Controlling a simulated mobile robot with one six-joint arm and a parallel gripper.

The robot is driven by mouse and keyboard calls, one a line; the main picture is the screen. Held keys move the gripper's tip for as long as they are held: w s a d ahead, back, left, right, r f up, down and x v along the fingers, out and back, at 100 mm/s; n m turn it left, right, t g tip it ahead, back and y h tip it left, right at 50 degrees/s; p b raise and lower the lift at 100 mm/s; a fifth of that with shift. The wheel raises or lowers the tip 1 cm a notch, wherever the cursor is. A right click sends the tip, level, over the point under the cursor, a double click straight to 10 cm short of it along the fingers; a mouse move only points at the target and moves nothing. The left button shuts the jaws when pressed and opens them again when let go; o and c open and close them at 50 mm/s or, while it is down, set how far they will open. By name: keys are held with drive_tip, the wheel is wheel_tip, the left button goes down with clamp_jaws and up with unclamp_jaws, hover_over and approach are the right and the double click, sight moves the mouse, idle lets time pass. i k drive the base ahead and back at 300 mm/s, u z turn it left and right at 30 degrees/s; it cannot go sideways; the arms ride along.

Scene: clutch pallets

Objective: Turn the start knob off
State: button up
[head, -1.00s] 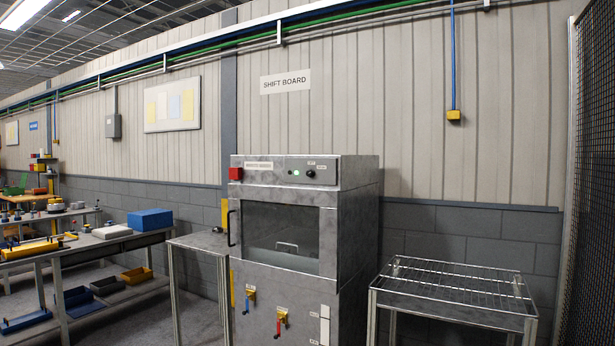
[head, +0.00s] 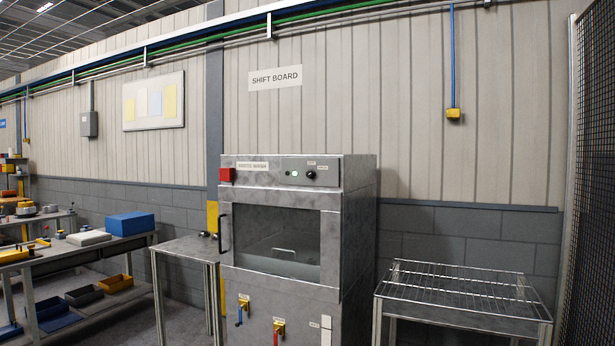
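The start knob (head: 311,174) is a small black round knob on the right of the control panel (head: 262,178) along the top of a grey metal machine (head: 358,230). A small label sits above it, too small to read surely. A lit pale green-white lamp (head: 294,173) is just left of the knob, with a dark lamp beside it. The direction the knob points cannot be told at this size. My gripper is not in the head view.
A red block (head: 227,175) is at the panel's left end. The machine has a windowed door with a black handle (head: 223,232) and valve levers below. A wire rack table (head: 455,287) stands right, a small metal table (head: 187,249) left. Further left is a cluttered workbench.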

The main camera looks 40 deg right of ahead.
sight(310, 174)
drive_tip(key=z, duration=0.15)
drive_tip(key=i, duration=1.25)
drive_tip(key=u, duration=0.35)
